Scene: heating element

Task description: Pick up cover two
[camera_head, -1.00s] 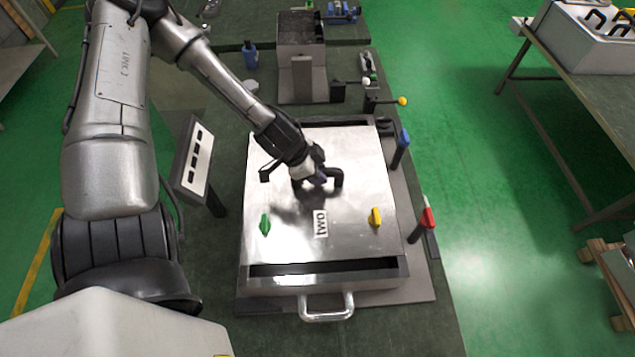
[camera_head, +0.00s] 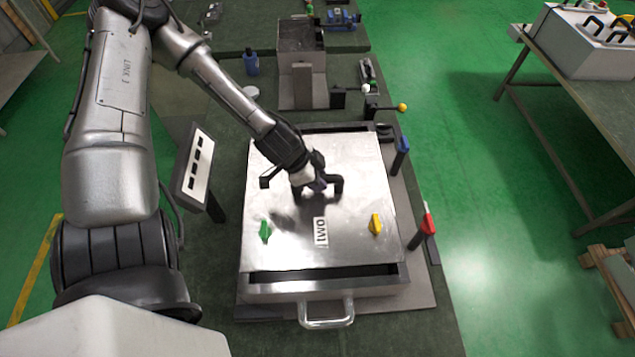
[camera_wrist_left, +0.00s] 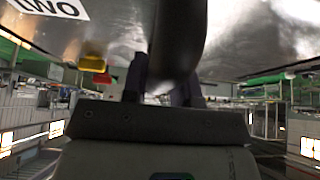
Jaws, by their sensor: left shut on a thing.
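Cover two (camera_head: 345,208) is a flat shiny metal plate with a "two" label, a green knob (camera_head: 265,231), a yellow knob (camera_head: 376,223) and a black arched handle (camera_head: 336,184). It lies over, or very slightly above, the metal box (camera_head: 325,291). Dark openings show past its near and far edges. My left gripper (camera_head: 316,182) is shut on the cover's handle. In the left wrist view the black handle (camera_wrist_left: 178,40) stands between the fingers, with the cover's label (camera_wrist_left: 50,8) at top left. My right gripper is not in view.
A bent metal handle (camera_head: 326,312) sticks out from the box's front. Blue (camera_head: 402,146) and red (camera_head: 427,222) levers stand along its right side, with a yellow-tipped lever (camera_head: 403,107) farther back. A panel (camera_head: 195,170) stands close on the left.

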